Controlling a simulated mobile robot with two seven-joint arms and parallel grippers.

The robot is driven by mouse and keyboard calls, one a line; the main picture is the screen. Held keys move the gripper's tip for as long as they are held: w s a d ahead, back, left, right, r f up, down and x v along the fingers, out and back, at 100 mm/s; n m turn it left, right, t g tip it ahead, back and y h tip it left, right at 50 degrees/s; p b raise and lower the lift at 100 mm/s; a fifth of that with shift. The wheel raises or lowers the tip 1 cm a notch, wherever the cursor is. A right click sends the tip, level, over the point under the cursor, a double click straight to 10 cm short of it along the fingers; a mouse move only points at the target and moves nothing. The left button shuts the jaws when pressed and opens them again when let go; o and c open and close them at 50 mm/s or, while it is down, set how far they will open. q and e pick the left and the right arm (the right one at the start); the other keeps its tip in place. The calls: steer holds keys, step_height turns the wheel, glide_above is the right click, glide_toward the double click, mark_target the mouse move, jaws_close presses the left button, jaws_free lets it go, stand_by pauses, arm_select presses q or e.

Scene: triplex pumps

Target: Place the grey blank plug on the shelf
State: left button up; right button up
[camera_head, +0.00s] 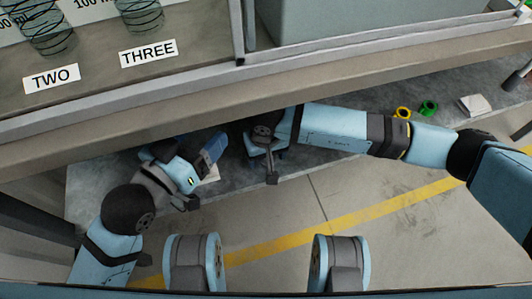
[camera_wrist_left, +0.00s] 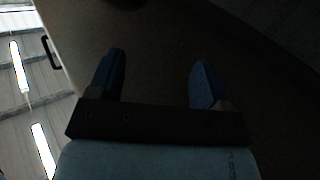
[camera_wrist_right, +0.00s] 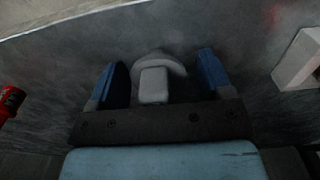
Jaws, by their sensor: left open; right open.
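The grey blank plug (camera_wrist_right: 153,86) appears in the right wrist view as a pale grey piece with a rounded flange behind a blocky tab. It sits on a dark grey surface between the parted blue fingers of my right gripper (camera_wrist_right: 157,80), with gaps visible at both sides. In the head view my right gripper (camera_head: 263,150) points down at the lower grey surface; its fingertips and the plug are hidden there. My left gripper (camera_head: 213,148) is open and raised near the wooden edge. The left wrist view shows its fingers (camera_wrist_left: 157,85) apart and empty.
A wooden shelf edge (camera_head: 330,84) overhangs the lower grey surface (camera_head: 330,178). Labelled jars (camera_head: 140,14) stand above. Yellow (camera_head: 403,113) and green (camera_head: 428,107) parts and a white block (camera_head: 476,104) lie right. A red part (camera_wrist_right: 10,101) and a pale block (camera_wrist_right: 298,62) flank my right gripper.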

steer(key=shift+r, duration=0.3)
step_height(320, 180, up, 6)
steer(key=p, duration=0.2)
steer(key=shift+r+p, duration=0.25)
steer(key=shift+p, duration=0.15)
steer(key=shift+r, duration=0.4)
arm_select(q)
steer(key=shift+s+d+r+n, duration=0.1)
steer(key=shift+s+r+n, duration=0.2)
steer(key=shift+r, duration=0.2)
steer(key=shift+s+d+r+n, duration=0.1)
steer(key=shift+s+r+n, duration=0.05)
steer(key=shift+r+n, duration=0.3)
arm_select(e)
steer(key=shift+s, duration=0.1)
